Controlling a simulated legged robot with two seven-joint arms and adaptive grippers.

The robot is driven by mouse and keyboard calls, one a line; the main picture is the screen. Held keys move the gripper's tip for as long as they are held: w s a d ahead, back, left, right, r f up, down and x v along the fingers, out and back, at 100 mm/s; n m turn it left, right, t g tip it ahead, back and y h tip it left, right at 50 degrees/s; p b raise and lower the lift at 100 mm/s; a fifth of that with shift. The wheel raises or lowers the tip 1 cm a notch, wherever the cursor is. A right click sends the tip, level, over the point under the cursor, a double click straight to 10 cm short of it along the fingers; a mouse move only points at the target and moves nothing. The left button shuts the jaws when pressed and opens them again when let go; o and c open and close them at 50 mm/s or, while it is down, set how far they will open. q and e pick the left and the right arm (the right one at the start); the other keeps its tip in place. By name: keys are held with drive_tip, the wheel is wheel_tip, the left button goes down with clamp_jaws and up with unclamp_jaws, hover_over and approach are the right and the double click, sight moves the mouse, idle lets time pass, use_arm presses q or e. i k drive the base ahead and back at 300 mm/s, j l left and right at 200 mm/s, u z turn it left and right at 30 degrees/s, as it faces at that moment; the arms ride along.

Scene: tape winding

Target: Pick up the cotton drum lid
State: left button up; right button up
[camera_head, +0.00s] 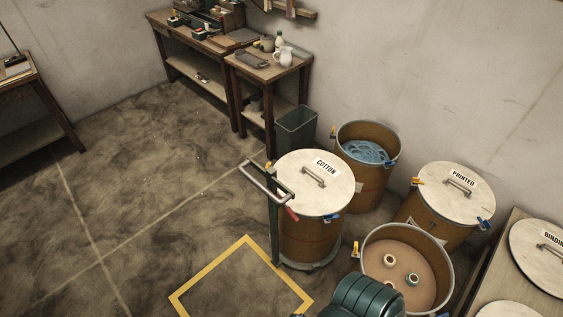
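The cotton drum lid (297,188) is a round, pale disc with a grey bar handle (314,176) and a label reading COTTON. It lies flat on top of the brown cotton drum (308,240), right of the middle of the view. A blue clip (331,217) sits at its front rim, and a yellow-orange clip shows at its left rim. A red-ended part (291,212) is near the front left rim. Neither of my grippers is in view, and nothing is seen holding the lid.
The cotton drum stands on a wheeled base beside a green post with a grey push handle (265,184). An open drum with blue coils (367,131), the PRINTED drum (430,217) and an open drum with small rolls (370,252) crowd the right. Floor at left is clear.

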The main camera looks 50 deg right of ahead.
sight(313, 177)
drive_tip(key=i, duration=0.55)
drive_tip(key=i+j+z, duration=0.1)
drive_tip(key=i, duration=0.5)
drive_tip(key=i+j+z, duration=0.1)
drive_tip(key=i, duration=0.45)
drive_tip(key=i+l+z, duration=0.15)
drive_tip(key=i+z, duration=0.5)
drive_tip(key=z, duration=0.25)
drive_tip(key=i+j+z, duration=0.1)
drive_tip(key=i+z, duration=0.3)
drive_tip(key=i+j+z, duration=0.2)
drive_tip(key=z, duration=0.25)
drive_tip(key=i, duration=0.05)
